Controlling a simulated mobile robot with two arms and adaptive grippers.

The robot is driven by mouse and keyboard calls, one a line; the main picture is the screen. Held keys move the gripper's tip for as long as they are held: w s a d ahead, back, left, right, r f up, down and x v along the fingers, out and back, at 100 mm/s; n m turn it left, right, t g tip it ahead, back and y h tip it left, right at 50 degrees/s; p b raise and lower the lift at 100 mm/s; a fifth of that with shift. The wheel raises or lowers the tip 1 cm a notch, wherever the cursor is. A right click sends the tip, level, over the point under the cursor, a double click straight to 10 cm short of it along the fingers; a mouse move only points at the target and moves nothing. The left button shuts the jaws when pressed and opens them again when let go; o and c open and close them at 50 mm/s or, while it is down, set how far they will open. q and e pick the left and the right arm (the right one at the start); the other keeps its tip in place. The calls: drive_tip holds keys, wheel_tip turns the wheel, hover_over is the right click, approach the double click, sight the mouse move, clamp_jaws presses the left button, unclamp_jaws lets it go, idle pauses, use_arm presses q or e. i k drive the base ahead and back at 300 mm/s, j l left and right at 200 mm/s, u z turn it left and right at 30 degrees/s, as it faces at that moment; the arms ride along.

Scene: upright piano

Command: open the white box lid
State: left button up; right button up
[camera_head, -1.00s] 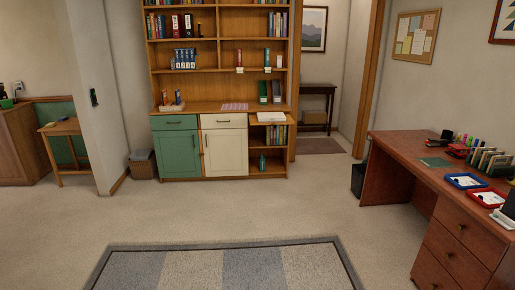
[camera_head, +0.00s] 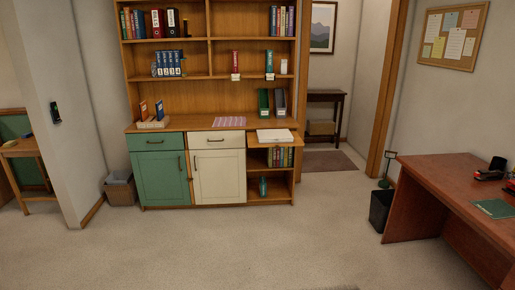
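A flat white object (camera_head: 274,136), which looks like a closed white box, lies on a wooden surface at the right end of the bookcase counter. It is small in the picture, and I cannot make out a lid seam or handle. Neither of my grippers is in view.
The tall bookcase (camera_head: 197,122) has a green cabinet door (camera_head: 161,180) and a cream one (camera_head: 218,178). A waste basket (camera_head: 120,188) stands at its left. A red-brown desk (camera_head: 430,195) and a black bin (camera_head: 380,210) stand at right. The carpet (camera_head: 230,245) ahead is clear.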

sight(267, 134)
drive_tip(key=i, duration=1.65)
